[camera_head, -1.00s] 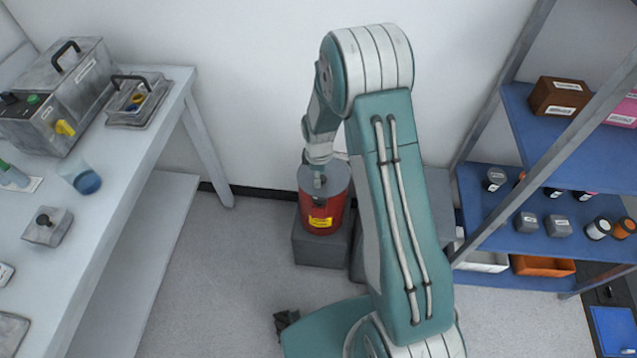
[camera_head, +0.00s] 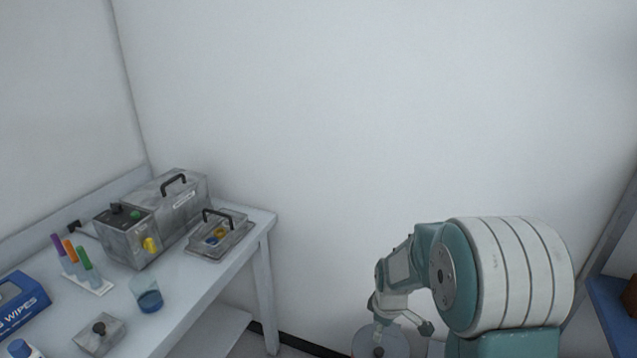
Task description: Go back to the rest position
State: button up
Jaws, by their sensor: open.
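My gripper (camera_head: 401,332) is low in the head view, right of centre, at the end of my bent teal and white arm. Its fingers look spread, with nothing seen between them. It is just over or beside the grey round top of a can (camera_head: 392,343), which is cut off by the bottom edge. I cannot tell whether the gripper touches the can.
A white bench (camera_head: 200,290) stands at the left with a grey metal device (camera_head: 130,232), a lidded tray (camera_head: 217,236), a blue-liquid beaker (camera_head: 149,298) and markers (camera_head: 85,262). A blue shelf (camera_head: 608,310) is at the right edge. Bare wall (camera_head: 330,120) fills the middle.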

jog(key=s+r+m+t, duration=0.1)
jog(key=s+r+m, duration=0.3)
jog(key=r, duration=0.5)
jog(key=s+r+m+t, duration=0.1)
jog(key=s+r, duration=0.5)
jog(key=r, duration=0.2)
jog(key=s+r+m+t, duration=0.1)
jog(key=s+r+m, duration=0.1)
jog(key=s, duration=0.5)
jog(key=s+r+m+t, duration=0.1)
jog(key=s+r+m, duration=0.2)
jog(key=s+r, duration=0.2)
jog(key=shift+s+m+t, duration=0.3)
jog(key=shift+s, duration=0.6)
